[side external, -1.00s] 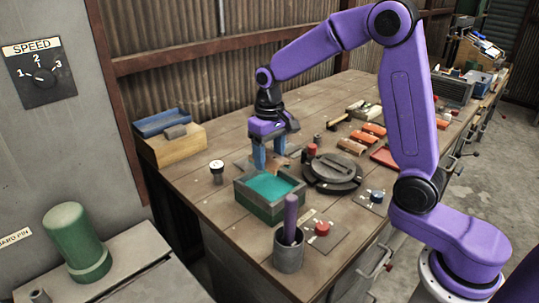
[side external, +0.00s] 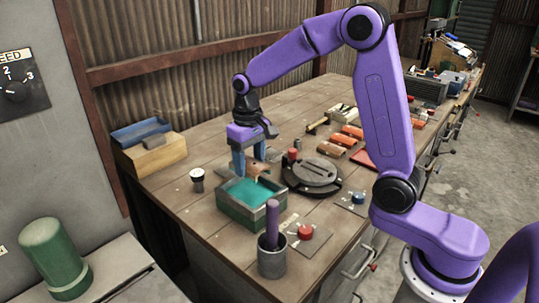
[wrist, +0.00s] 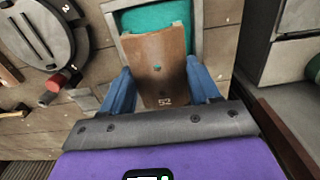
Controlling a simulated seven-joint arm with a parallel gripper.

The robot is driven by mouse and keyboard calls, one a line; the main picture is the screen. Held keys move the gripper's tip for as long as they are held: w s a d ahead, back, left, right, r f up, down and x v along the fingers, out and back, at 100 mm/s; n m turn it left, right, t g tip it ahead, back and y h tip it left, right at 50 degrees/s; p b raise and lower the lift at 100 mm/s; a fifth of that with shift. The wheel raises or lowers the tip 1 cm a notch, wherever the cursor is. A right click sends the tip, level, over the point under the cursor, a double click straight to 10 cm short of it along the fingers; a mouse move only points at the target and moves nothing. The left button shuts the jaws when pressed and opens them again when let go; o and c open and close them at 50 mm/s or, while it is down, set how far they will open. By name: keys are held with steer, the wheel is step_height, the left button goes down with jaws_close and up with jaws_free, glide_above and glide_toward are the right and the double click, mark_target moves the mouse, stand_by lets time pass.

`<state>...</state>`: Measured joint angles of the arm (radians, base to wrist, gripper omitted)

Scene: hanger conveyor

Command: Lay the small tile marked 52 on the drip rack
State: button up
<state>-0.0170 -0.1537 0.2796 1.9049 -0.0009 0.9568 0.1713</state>
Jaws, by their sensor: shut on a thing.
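In the side external view my gripper (side external: 250,170) is at the back of a green tray (side external: 237,219) with teal contents, and the tile (side external: 260,168) shows as a brown patch between the fingers. Part of the tile overlaps the tray in the wrist view; its height above it is hard to tell. I cannot identify the drip rack with certainty.
A dark round turntable (side external: 314,175) stands right of the tray. A grey cup with a purple handle (side external: 272,260) is in front, beside a red button (side external: 305,233). A white-topped knob (side external: 197,177) is at left. A wooden block (side external: 155,157) carries a blue tray (side external: 140,130). Orange tiles (side external: 345,142) lie behind.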

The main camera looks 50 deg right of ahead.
steer(key=w+d+f, duration=0.2)
steer(key=w+d, duration=0.9)
glide_toward(270, 154)
steer(key=shift+f, duration=2.75)
steer(key=o, duration=1.2)
steer(key=shift+r, duration=0.1)
